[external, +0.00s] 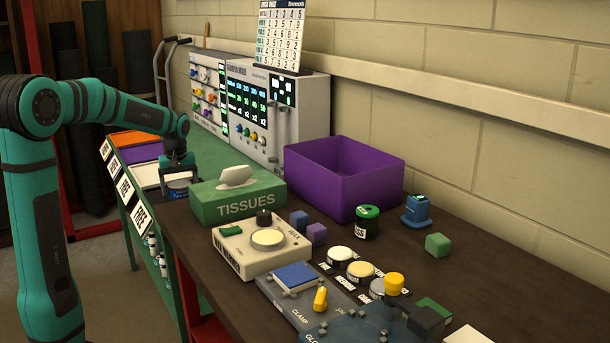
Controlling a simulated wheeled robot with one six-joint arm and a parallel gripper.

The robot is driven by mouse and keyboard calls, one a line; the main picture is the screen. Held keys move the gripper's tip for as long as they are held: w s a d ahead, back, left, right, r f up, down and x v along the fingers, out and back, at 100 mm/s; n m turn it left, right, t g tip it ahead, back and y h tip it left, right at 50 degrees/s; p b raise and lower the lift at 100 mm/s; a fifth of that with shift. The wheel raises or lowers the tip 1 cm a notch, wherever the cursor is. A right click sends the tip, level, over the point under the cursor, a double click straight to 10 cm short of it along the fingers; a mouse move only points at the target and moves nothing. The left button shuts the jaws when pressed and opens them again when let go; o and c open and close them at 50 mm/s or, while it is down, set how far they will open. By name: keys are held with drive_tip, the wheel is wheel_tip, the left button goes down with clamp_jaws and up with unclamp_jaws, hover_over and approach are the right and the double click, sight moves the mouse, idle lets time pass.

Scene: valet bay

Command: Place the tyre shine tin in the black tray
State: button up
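My gripper (178,172) points down over the row of trays at the left, behind the tissue box. A small round blue-grey tin (179,188) is directly below its fingertips; its label is too small to read, so I cannot tell if it is the tyre shine tin. Whether the fingers touch or hold it is unclear. A green tin with a dark band (367,222) stands on the brown bench, its label only partly visible. I cannot make out a black tray; the tissue box hides part of the tray area.
Orange (136,138), purple (140,152) and white (148,174) trays lie on the green stand. The green tissue box (238,197) stands close to my gripper. A purple bin (343,178), a blue container (416,210), small cubes and control boxes crowd the bench.

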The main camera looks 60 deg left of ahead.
sight(180, 186)
drive_tip(key=shift+o, duration=0.4)
wheel_tip(180, 186, up, 12)
drive_tip(key=d, duration=0.1)
drive_tip(key=shift+d+r, duration=0.15)
drive_tip(key=shift+d, duration=0.05)
drive_tip(key=shift+s, duration=0.1)
drive_tip(key=d+r+m+t+y, duration=0.1)
drive_tip(key=d+r+m+t, duration=0.35)
drive_tip(key=d, duration=0.75)
drive_tip(key=d+r+m+t+y, duration=0.1)
drive_tip(key=d+r+m+t, duration=0.35)
drive_tip(key=d, duration=0.75)
drive_tip(key=s+d+r+m+t+h, duration=0.1)
drive_tip(key=s+d+r+m+t, duration=0.2)
drive_tip(key=s+d, duration=0.3)
drive_tip(key=s+d+r+m+t+h, duration=0.2)
drive_tip(key=s+d+r+m+t, duration=0.1)
drive_tip(key=d, duration=0.8)
drive_tip(key=s+m+t, duration=0.1)
drive_tip(key=s+t, duration=0.1)
drive_tip(key=s, duration=0.1)
drive_tip(key=shift+s+d+r, duration=0.15)
drive_tip(key=shift+s, duration=0.1)
